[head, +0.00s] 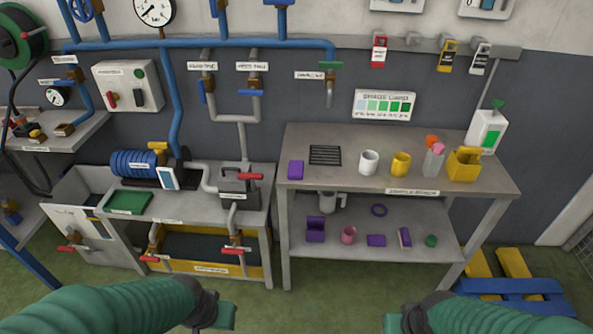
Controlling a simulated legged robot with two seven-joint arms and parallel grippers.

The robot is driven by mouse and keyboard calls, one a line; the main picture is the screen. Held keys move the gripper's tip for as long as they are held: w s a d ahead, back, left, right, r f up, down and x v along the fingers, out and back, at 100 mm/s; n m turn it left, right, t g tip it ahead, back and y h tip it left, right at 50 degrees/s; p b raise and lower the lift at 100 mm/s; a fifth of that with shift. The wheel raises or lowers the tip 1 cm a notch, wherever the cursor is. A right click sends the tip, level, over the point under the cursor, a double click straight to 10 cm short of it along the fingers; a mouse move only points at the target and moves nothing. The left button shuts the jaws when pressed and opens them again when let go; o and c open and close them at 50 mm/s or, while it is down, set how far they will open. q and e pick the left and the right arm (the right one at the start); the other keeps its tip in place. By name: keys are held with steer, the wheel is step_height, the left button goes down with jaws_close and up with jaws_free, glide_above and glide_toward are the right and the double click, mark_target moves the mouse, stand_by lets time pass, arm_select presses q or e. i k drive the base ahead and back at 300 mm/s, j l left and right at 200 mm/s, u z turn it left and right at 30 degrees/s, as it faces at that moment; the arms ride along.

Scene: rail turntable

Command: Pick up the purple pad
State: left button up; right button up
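Several purple things are in the head view. A flat purple pad-like piece (376,241) lies on the lower shelf of the grey table. Another purple block (295,170) is at the left end of the tabletop. A purple block with a pale side (404,238) stands on the lower shelf. I cannot tell for sure which one is the pad. My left gripper (224,315) and my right gripper (394,322) are at the bottom edge, in front of the table and apart from all of these. Their fingers are too little seen to tell open from shut.
The grey table (330,187) carries a black grate (325,155), a white cup (369,162), a yellow cup (401,164) and a yellow holder (464,165). The shelf also holds a purple bin (315,230), pink cup (348,235), purple ring (379,210) and green piece (431,241). A blue-yellow pallet (512,275) lies right.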

mark_target(295, 168)
steer(key=i+l, duration=0.35)
steer(key=i, duration=0.15)
steer(key=i+l+u, duration=0.1)
steer(key=i+l, duration=0.3)
steer(key=i, duration=0.1)
